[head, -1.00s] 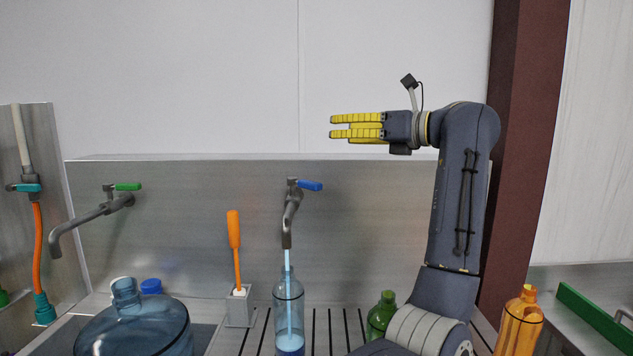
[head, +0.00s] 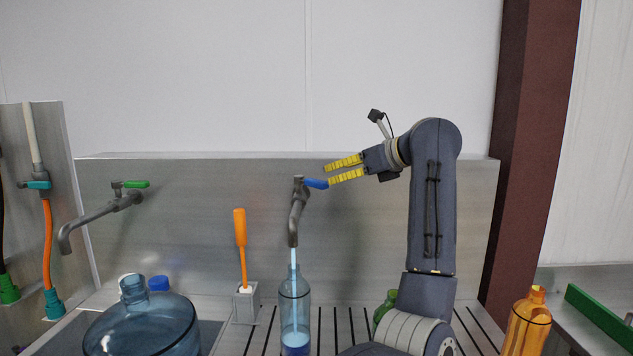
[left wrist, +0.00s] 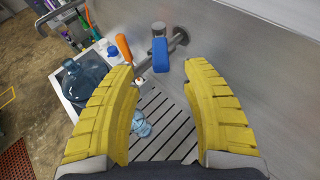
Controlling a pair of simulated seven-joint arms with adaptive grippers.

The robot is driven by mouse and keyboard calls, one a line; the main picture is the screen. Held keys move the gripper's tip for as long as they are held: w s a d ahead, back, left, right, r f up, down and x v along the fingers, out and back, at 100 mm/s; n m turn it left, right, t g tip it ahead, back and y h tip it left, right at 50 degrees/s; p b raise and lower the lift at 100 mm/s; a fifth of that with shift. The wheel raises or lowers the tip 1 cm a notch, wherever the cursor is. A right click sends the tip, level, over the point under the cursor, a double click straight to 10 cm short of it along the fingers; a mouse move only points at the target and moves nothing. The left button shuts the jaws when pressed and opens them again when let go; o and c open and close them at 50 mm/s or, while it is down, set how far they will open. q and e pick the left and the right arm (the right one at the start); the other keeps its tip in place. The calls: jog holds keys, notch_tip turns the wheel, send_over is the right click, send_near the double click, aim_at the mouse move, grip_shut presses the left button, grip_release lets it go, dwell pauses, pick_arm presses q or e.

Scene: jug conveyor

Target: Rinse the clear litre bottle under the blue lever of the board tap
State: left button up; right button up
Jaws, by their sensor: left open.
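The clear litre bottle (head: 303,308) stands upright on the slatted drain under the board tap (head: 297,215). A pale blue stream runs from the spout into its neck, and blue liquid lies at its bottom. The tap's blue lever (head: 316,183) points right. My left gripper (head: 331,174) is open and empty, its yellow fingertips right at the lever's free end. In the left wrist view the blue lever (left wrist: 160,54) shows between and beyond the fingertips; contact cannot be told. The bottle (left wrist: 141,124) shows below it. My right gripper is not in view.
A large blue jug (head: 143,325) stands at left below a green-lever tap (head: 130,185). An orange-handled brush (head: 240,235) stands in a holder left of the bottle. A green bottle (head: 384,305) and an amber bottle (head: 526,325) stand to the right. The steel backboard (head: 200,220) is close behind.

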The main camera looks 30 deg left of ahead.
aim_at(317, 180)
pick_arm(q)
jog(key=x, duration=0.9)
jog(key=shift+w+a+f, duration=0.15)
jog(key=shift+a, duration=0.15)
jog(key=shift+c, duration=0.2)
grip_shut()
